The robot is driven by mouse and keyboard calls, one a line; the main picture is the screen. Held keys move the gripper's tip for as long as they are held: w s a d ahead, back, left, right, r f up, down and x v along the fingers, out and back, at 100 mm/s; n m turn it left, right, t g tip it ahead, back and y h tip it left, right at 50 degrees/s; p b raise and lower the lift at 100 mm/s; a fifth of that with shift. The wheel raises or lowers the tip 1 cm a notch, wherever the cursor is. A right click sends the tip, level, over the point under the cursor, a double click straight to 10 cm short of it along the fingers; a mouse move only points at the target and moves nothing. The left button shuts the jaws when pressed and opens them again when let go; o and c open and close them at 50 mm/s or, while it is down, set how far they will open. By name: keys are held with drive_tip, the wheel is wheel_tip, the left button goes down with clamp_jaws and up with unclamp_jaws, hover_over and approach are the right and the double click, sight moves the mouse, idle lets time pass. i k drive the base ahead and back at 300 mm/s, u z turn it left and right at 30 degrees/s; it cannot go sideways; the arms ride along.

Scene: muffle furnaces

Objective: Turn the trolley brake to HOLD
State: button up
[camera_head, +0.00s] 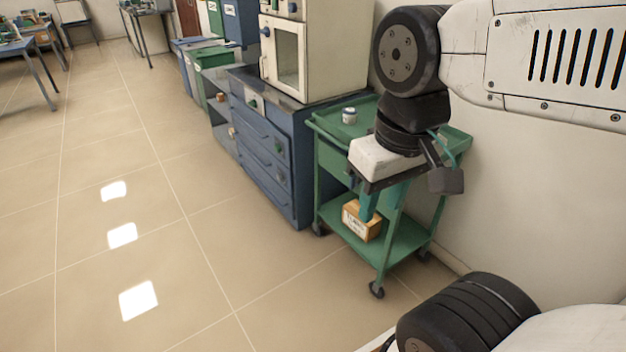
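The green trolley (409,240) stands on dark castors beside the blue cabinet, against the wall. I cannot make out its brake or any HOLD marking; part of the trolley is hidden behind my arm and gripper. My gripper (381,207) points down in front of the trolley's upper part, with its teal fingers apart and nothing seen between them. I cannot tell whether it touches the trolley.
A labelled wooden box (361,221) sits on the trolley's lower shelf, and a small jar (349,116) on its top. A furnace (287,57) stands on the blue cabinet (262,165). Bins (213,68) stand farther back. The tiled floor at left is clear.

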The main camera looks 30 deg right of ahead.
sight(353, 184)
drive_tip(key=u, duration=0.05)
drive_tip(key=i, duration=0.85)
drive_tip(key=z, duration=0.45)
